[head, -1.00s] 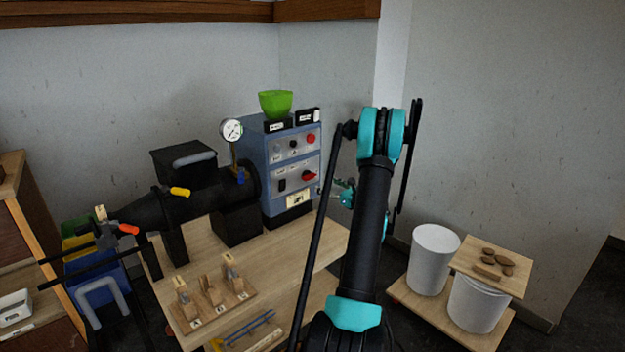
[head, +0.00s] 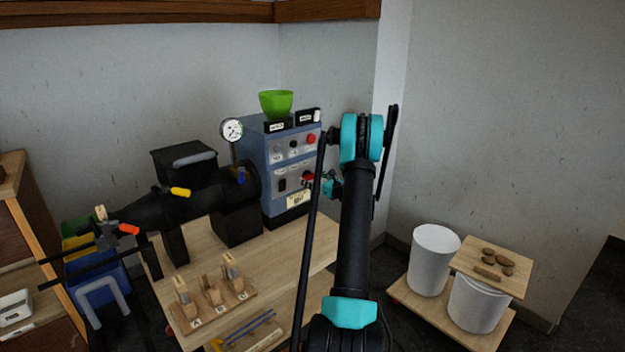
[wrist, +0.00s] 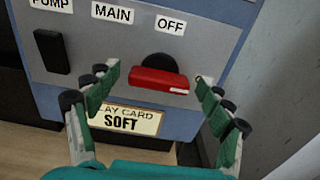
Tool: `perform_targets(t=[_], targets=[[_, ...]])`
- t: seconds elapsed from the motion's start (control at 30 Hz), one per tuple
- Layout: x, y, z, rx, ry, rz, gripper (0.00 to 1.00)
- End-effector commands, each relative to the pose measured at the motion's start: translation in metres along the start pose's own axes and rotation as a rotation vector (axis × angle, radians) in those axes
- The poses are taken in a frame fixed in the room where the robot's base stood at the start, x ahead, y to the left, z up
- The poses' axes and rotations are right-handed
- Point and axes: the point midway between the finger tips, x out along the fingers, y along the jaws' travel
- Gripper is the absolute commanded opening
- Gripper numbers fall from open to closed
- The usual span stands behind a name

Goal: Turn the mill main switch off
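The mill main switch is a red rotary handle (wrist: 160,83) on a black round base, on the grey panel of the blue control box (head: 255,160). In the wrist view the handle lies nearly level, with a small white mark at its right end. Labels MAIN (wrist: 113,13) and OFF (wrist: 170,24) are above it. My gripper (wrist: 158,78) is open, its green-padded fingers on the left and right of the handle with gaps on both sides. In the head view my gripper (head: 322,184) is at the box's right side, partly hidden by my arm.
A black PUMP switch (wrist: 52,53) is left of the handle, and a card reading SOFT (wrist: 125,120) is below. A green bowl (head: 276,103) stands on the box. A pressure gauge (head: 231,130) and the wooden bench (head: 270,268) are nearby. White bins (head: 433,260) stand at right.

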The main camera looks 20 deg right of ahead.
Motion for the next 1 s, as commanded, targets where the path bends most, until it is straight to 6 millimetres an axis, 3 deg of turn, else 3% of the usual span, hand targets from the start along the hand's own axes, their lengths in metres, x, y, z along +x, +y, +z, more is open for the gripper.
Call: perform_targets(t=[0.03,0.37,0.67,1.0], targets=[[-0.0001,0.0000,0.0000,0.000,0.000,0.000,0.71],[-0.0002,0.0001,0.0000,0.000,0.000,0.000,0.31],[-0.0003,0.0003,-0.0001,-0.039,0.000,0.000,0.31],[-0.0004,0.0012,-0.0003,-0.261,0.000,0.000,0.31]])
